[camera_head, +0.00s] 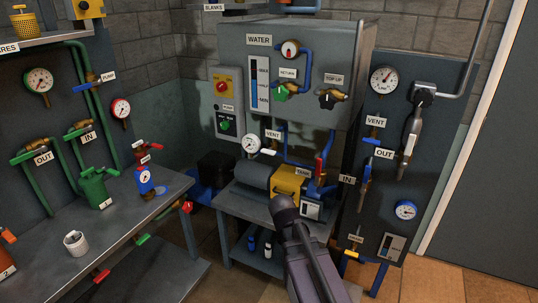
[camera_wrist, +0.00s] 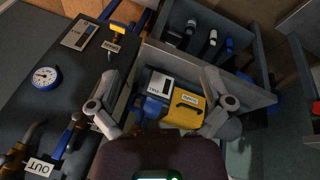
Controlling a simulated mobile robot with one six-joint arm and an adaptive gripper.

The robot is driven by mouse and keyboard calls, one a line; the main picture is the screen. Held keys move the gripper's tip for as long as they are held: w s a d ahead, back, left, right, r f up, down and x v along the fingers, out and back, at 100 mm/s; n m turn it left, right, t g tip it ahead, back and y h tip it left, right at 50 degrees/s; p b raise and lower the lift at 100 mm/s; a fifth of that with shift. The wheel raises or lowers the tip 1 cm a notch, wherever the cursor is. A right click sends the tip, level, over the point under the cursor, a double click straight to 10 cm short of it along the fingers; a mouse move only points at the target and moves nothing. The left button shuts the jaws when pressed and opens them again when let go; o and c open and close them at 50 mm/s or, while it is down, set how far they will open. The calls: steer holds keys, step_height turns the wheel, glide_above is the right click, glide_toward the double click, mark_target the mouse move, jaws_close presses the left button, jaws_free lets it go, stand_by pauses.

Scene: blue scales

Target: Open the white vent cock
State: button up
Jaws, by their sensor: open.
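Two VENT labels show in the head view. One VENT label (camera_head: 273,134) is below the water tank, beside a gauge, with a small pale handle (camera_head: 268,151) just under it. That handle may be the white vent cock; it is too small to be sure. The other VENT label (camera_head: 376,121) is on the right panel, above a brass and blue valve (camera_head: 371,137). My gripper (camera_wrist: 160,76) is open and empty in the wrist view, its fingers spread on either side of a yellow box. In the head view my arm shows at the bottom centre, and the fingers cannot be made out.
The yellow box (camera_head: 289,182) sits with a grey cylinder on a low bench (camera_head: 236,205) under the water tank (camera_head: 300,60). The right panel (camera_head: 388,215) carries gauges and a hanging nozzle (camera_head: 409,133). Brown floor is free at right.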

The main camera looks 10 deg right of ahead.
steer(key=w+r+m+t+h+b, duration=0.2)
steer(key=w+m+t+h, duration=0.1)
steer(key=w, duration=0.6)
steer(key=m+t+h+b, duration=0.2)
steer(key=t+h+b, duration=0.2)
steer(key=t, duration=0.6)
glide_toward(267, 152)
steer(key=v, duration=0.2)
steer(key=shift+s+a, duration=0.2)
steer(key=shift+a, duration=0.05)
steer(key=shift+w+d, duration=0.1)
steer(key=x, duration=1.3)
steer(key=shift+w+d+f, duration=0.1)
steer(key=shift+w+d, duration=0.05)
steer(key=shift+w, duration=0.05)
steer(key=shift+c, duration=0.2)
steer(key=c, duration=0.7)
steer(key=shift+c, duration=0.2)
